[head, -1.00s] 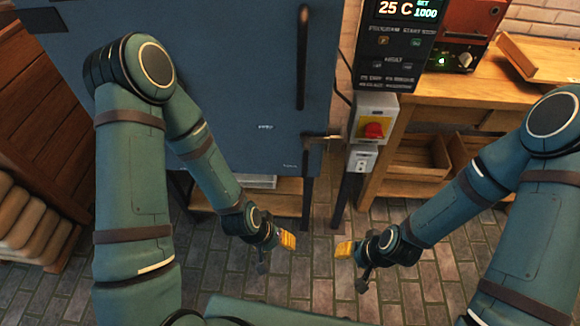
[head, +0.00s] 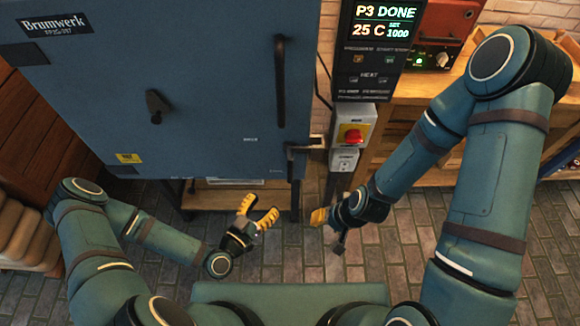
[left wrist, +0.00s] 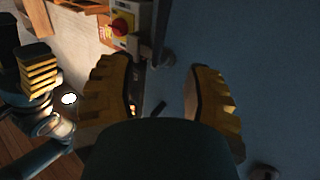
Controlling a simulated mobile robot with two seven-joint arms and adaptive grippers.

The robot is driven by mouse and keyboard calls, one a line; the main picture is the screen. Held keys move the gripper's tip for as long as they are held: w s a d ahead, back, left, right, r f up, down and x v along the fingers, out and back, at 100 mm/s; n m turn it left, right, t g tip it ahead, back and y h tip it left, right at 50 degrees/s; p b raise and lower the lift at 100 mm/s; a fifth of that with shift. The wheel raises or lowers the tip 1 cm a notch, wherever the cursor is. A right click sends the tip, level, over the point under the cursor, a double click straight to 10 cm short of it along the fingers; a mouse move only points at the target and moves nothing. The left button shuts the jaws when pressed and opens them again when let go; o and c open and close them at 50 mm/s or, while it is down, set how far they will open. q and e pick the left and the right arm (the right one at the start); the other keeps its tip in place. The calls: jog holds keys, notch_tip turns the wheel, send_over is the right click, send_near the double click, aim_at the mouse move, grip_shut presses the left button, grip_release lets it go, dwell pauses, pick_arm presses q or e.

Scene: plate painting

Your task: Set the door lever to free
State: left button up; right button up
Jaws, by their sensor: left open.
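The big blue door (head: 215,90) fills the left half of the head view. A dark lever-like latch (head: 303,147) sits at its lower right edge, beside tiny lettering too small to read.
A long vertical handle (head: 280,80) stands out on the door above the latch. A control panel (head: 372,50) reads P3 DONE, 25 C. A red button (head: 352,135) on a yellow plate is right of the latch. A wooden bench (head: 400,115) is at right.

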aim_at(288, 174)
pick_arm(q)
jog(key=x, duration=1.3)
jog(key=shift+w+d, duration=0.25)
jog(key=shift+w, duration=0.05)
grip_shut()
